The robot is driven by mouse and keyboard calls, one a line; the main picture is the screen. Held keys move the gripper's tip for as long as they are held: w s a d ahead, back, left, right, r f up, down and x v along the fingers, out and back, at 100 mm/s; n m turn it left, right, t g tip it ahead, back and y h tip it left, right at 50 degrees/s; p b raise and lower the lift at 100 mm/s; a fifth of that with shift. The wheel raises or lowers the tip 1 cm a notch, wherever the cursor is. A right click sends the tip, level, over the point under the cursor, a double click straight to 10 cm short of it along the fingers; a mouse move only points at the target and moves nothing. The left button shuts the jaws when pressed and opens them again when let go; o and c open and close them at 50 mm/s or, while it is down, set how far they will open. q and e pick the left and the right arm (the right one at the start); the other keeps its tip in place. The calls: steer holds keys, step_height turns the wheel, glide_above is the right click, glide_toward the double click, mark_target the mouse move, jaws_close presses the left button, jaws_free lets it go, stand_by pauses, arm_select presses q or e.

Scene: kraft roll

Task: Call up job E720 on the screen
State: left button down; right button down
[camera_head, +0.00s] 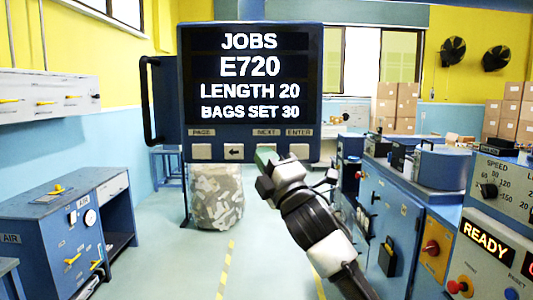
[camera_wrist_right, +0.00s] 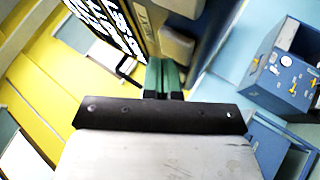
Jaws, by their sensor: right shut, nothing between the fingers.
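The screen (camera_head: 250,75) faces me in the head view and reads JOBS, E720, LENGTH 20, BAGS SET 30. Below it is a row of pale buttons: one under PAGE (camera_head: 201,151), an arrow button (camera_head: 234,152), one under NEXT and one under ENTER (camera_head: 299,151). My right gripper (camera_head: 266,156) is at the button row, left of the ENTER button, and hides part of the row. In the right wrist view its green fingertips (camera_wrist_right: 163,75) are together with nothing between them, close to the panel's buttons. I cannot tell whether they touch one. My left gripper is not in view.
A machine with a READY display (camera_head: 487,240) and knobs stands at the right. A blue bench (camera_head: 70,215) with gauges stands at the left. Cardboard boxes (camera_head: 397,105) are stacked behind.

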steer(key=shift+s, duration=0.5)
steer(key=s, duration=0.5)
steer(key=shift+f, duration=0.15)
stand_by(0.5)
